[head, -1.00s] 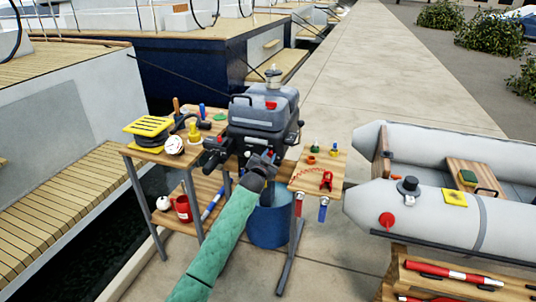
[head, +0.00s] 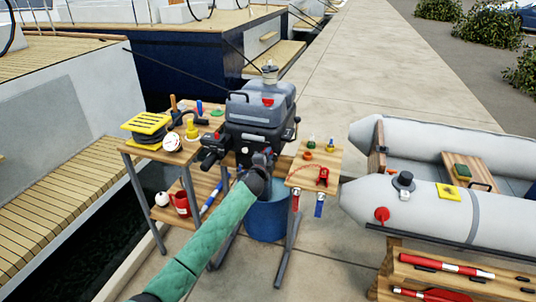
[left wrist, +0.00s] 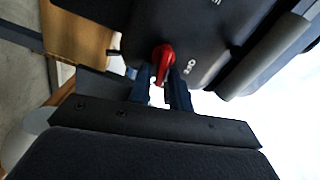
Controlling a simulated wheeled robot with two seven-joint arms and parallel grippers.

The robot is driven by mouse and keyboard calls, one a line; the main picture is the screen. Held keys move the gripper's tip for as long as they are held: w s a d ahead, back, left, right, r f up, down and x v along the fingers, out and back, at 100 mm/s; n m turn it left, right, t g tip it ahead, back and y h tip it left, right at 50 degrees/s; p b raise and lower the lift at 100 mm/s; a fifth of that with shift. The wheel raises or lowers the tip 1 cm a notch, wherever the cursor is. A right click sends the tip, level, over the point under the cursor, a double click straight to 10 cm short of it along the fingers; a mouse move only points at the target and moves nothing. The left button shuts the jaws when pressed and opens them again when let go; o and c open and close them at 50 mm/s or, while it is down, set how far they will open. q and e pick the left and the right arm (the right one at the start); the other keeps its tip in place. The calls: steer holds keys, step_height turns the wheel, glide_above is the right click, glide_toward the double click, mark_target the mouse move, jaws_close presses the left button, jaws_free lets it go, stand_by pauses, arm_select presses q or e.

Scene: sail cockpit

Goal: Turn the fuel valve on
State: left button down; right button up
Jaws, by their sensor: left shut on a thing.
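The fuel valve is a red lever (left wrist: 164,62) on the dark front of the outboard motor, with small white lettering beside it in the left wrist view. My left gripper (left wrist: 168,88) has its two fingers on either side of the lever's lower end and is shut on it. In the head view the grey outboard motor (head: 262,110) stands clamped between two wooden benches. My left gripper (head: 262,157) is at its lower front there, and my arm hides the lever. My right gripper is not in view.
The left bench holds a yellow-topped reel (head: 147,124) and several small items. The right bench (head: 318,160) carries a red clip and small bottles. A blue bucket (head: 266,220) stands below the motor. A grey inflatable boat (head: 450,200) lies at right.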

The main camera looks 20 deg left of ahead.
arm_select(q)
steer(key=shift+f+m, duration=0.2)
steer(key=shift+m, duration=0.9)
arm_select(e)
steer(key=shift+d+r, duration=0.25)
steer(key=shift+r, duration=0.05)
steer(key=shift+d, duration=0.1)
arm_select(q)
steer(key=c, duration=1.5)
jaws_free()
steer(key=shift+a, duration=0.1)
